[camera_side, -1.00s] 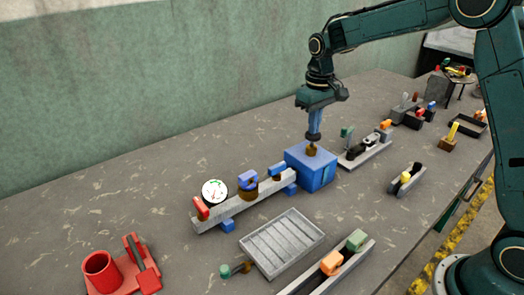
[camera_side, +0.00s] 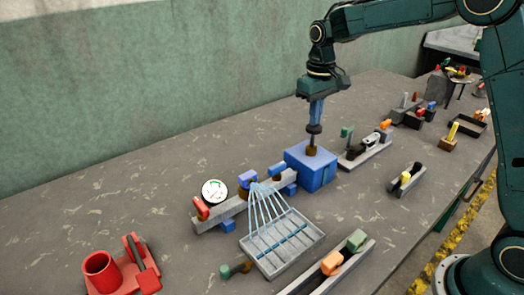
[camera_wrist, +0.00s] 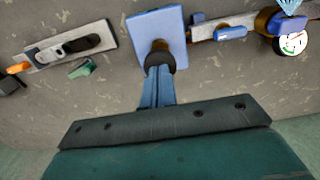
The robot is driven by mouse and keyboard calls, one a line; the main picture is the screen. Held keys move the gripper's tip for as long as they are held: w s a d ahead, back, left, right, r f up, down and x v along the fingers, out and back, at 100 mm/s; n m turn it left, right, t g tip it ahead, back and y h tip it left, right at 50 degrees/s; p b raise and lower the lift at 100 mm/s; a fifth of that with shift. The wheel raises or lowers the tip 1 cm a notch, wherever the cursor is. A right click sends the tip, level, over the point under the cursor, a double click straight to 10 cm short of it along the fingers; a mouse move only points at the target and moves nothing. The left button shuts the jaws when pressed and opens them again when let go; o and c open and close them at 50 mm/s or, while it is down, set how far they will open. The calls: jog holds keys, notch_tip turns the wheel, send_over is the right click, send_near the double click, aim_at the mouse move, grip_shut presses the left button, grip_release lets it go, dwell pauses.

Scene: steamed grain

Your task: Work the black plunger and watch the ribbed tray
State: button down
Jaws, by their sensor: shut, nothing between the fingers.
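The black plunger (camera_side: 314,129) stands raised on a thin rod above a brass collar on the blue box (camera_side: 318,174). My gripper (camera_side: 315,122) is shut, its blue fingertips pointing down at the plunger's top; I cannot tell whether they touch it. In the wrist view the fingers (camera_wrist: 158,80) end at the plunger's dark knob (camera_wrist: 160,60), which partly hides the collar. The grey ribbed tray (camera_side: 262,266) lies in front of the rail. Several pale blue streams fan from a blue-and-brass fitting (camera_side: 248,179) on the rail into the tray, with blue lines across its ribs.
A white dial (camera_side: 215,191) and a red lever (camera_side: 201,208) stand at the rail's left end. A red cup fixture (camera_side: 102,270) is front left. A slotted rail with orange and green blocks (camera_side: 332,262) lies right of the tray. Other small fixtures stand to the right.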

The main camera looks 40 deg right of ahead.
jog(key=shift+r, duration=1.95)
dwell(0.6)
notch_tip(320, 180, up, 4)
jog(key=shift+f, duration=0.1)
dwell(0.3)
jog(key=shift+f, duration=0.1)
jog(key=shift+f, duration=3.2)
jog(key=shift+f, duration=0.2)
